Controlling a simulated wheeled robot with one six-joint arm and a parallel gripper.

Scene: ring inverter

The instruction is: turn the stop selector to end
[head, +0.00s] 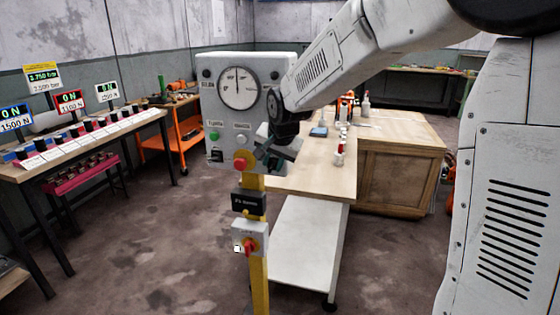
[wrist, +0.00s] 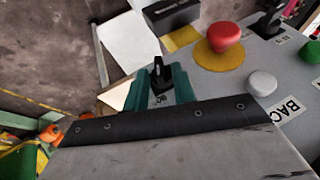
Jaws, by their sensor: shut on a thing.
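The black stop selector (wrist: 158,69) is a small pointed knob on the grey face of the control box, close to the red mushroom button in the wrist view. My gripper (wrist: 160,86) has its teal fingers on both sides of the knob and is shut on it. The printed marks around the knob are mostly covered by the fingers and too small to read. In the head view my gripper (head: 274,155) is at the lower right of the control box (head: 207,105) and hides the selector.
The red mushroom button (head: 240,163) on its yellow plate is close beside my gripper. A white button (head: 241,139) and a green button (head: 214,135) are above it. A red rotary switch (head: 250,245) is lower on the yellow post (head: 260,285). A wooden bench (head: 325,180) stands behind.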

